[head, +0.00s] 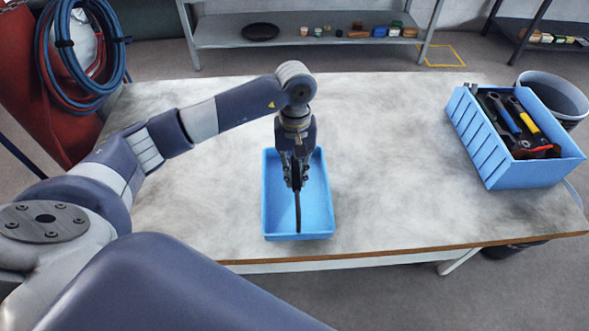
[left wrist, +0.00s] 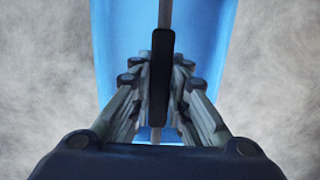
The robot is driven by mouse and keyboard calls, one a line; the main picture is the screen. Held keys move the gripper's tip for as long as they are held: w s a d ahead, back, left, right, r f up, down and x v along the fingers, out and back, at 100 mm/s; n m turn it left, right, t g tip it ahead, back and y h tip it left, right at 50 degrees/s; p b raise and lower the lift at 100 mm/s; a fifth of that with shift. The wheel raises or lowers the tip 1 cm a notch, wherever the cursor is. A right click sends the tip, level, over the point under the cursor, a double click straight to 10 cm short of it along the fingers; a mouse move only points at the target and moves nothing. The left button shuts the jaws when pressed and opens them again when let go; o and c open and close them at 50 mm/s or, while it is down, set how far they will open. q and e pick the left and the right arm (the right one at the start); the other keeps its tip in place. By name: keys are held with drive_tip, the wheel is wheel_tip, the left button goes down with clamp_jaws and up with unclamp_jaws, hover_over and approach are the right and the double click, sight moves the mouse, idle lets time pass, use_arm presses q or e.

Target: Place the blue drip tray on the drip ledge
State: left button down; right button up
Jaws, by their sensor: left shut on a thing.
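The blue drip tray (head: 318,207) is a shallow rectangular tray on the mottled grey worktable (head: 390,150), near its front edge. It looks level; I cannot tell whether it touches the tabletop. A thin dark handle (head: 298,215) runs lengthwise over it and curves down toward its near end. My left gripper (head: 296,185) points down over the tray's middle, shut on this handle. In the left wrist view, the gripper's fingers (left wrist: 158,90) close from both sides on the handle's dark grip, with the blue tray (left wrist: 110,40) below. I cannot make out the drip ledge. My right gripper is out of view.
A blue crate (head: 485,150) of tools stands at the table's right end, beside a grey bucket (head: 558,95). A low shelf (head: 225,33) with small items is behind the table. Hoses (head: 50,60) hang at left. The tabletop between tray and crate is clear.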

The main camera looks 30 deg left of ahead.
use_arm(q)
drive_tip(key=shift+w+a, duration=0.15)
drive_tip(key=shift+w, duration=0.15)
drive_tip(key=shift+w+a+p, duration=0.3)
drive_tip(key=shift+w+p, duration=0.1)
wheel_tip(320, 180, down, 3)
drive_tip(key=shift+f+p, duration=0.15)
drive_tip(key=shift+p, duration=0.75)
drive_tip(key=shift+f, duration=0.15)
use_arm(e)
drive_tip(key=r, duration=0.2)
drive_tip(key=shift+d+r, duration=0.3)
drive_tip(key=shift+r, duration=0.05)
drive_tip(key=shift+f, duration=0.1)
use_arm(q)
drive_tip(key=shift+f+b, duration=0.15)
drive_tip(key=shift+b, duration=0.2)
drive_tip(key=c, duration=1.5)
unclamp_jaws()
drive_tip(key=shift+s, duration=0.1)
drive_tip(key=shift+c, duration=0.2)
